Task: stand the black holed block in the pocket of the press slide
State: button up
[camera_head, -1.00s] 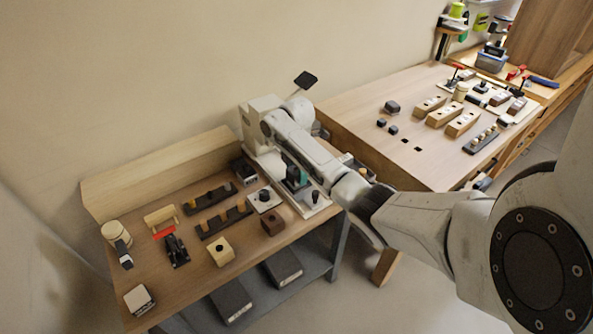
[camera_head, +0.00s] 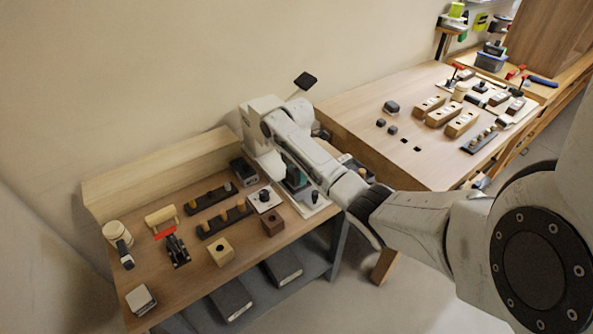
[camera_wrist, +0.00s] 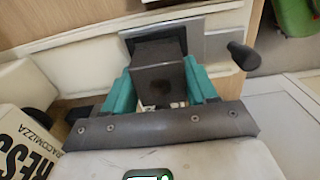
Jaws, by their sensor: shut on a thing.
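The black holed block (camera_wrist: 158,72) is between the teal fingers of my gripper (camera_wrist: 162,88) in the wrist view. Its hole is not visible there. In the head view my gripper (camera_head: 296,178) shows as a teal patch at the press (camera_head: 264,140), partly behind my arm. The block cannot be made out there.
On the bench left of the press are a pale holed block (camera_head: 220,251), a brown holed block (camera_head: 273,222), a white plate with a black knob (camera_head: 270,207), peg racks (camera_head: 226,223) and a red-handled clamp (camera_head: 177,250). The front bench edge is close to the press.

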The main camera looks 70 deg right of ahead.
jog(key=shift+f, duration=1.1)
dwell(1.3)
jog(key=o, duration=1.1)
jog(key=shift+s+a+f, duration=0.1)
jog(key=shift+f, duration=0.05)
jog(key=shift+c, duration=0.5)
jog(key=shift+o, duration=0.8)
jog(key=shift+f, duration=0.1)
jog(key=shift+s, duration=0.1)
jog(key=shift+w+r+p, duration=0.2)
jog(key=shift+r+p, duration=3.05)
jog(key=shift+r, duration=0.6)
